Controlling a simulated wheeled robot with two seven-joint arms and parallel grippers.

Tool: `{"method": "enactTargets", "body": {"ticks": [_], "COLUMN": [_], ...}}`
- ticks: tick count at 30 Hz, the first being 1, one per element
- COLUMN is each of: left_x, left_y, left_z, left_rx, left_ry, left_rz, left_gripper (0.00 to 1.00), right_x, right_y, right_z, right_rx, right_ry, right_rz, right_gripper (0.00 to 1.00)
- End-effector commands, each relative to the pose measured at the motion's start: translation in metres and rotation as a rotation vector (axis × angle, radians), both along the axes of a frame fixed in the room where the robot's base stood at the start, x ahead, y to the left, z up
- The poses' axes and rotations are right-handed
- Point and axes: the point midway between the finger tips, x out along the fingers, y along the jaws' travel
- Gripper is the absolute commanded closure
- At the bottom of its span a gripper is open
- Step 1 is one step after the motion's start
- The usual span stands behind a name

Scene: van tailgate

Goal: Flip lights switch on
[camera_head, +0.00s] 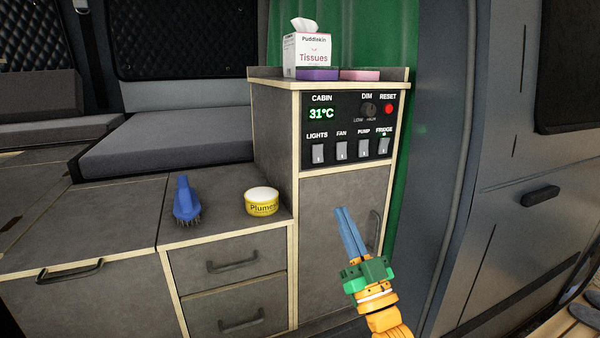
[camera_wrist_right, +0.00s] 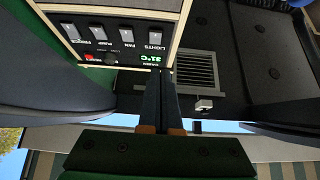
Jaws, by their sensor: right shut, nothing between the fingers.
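The lights switch (camera_head: 318,153) is a pale rocker at the left end of the row on the black control panel (camera_head: 345,112), under the word LIGHTS. It also shows in the right wrist view (camera_wrist_right: 155,38), where the picture is upside down. A green light shows above the fridge switch (camera_head: 384,147); none shows above the lights switch. My right gripper (camera_head: 340,210) has blue fingers and is shut and empty. It is in front of the cabinet, below and right of the lights switch, apart from the panel. My left gripper is out of view.
A tissue box (camera_head: 307,52) stands on the cabinet top with a purple box (camera_head: 317,74) and a pink box (camera_head: 360,75). A blue brush (camera_head: 186,200) and a yellow tin (camera_head: 262,203) lie on the lower counter. The space before the panel is clear.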

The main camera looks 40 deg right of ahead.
Motion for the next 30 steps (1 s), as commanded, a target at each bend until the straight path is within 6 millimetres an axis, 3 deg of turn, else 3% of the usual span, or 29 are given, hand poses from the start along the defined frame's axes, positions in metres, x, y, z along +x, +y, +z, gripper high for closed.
{"method": "enactTargets", "body": {"ticks": [13, 26, 30], "left_x": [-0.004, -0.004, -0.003], "left_y": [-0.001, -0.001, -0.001], "left_z": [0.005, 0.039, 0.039], "left_rx": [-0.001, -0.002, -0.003], "left_ry": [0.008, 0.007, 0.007], "left_rz": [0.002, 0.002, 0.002], "left_gripper": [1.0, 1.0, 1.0], "right_x": [0.004, 0.072, 0.094], "right_y": [-0.001, -0.022, -0.03], "right_z": [0.013, 0.071, 0.066], "right_rx": [-0.006, -0.006, -0.006], "right_ry": [-0.016, -0.016, -0.013], "right_rz": [0.002, 0.002, 0.0], "right_gripper": [1.0, 1.0, 1.0]}}
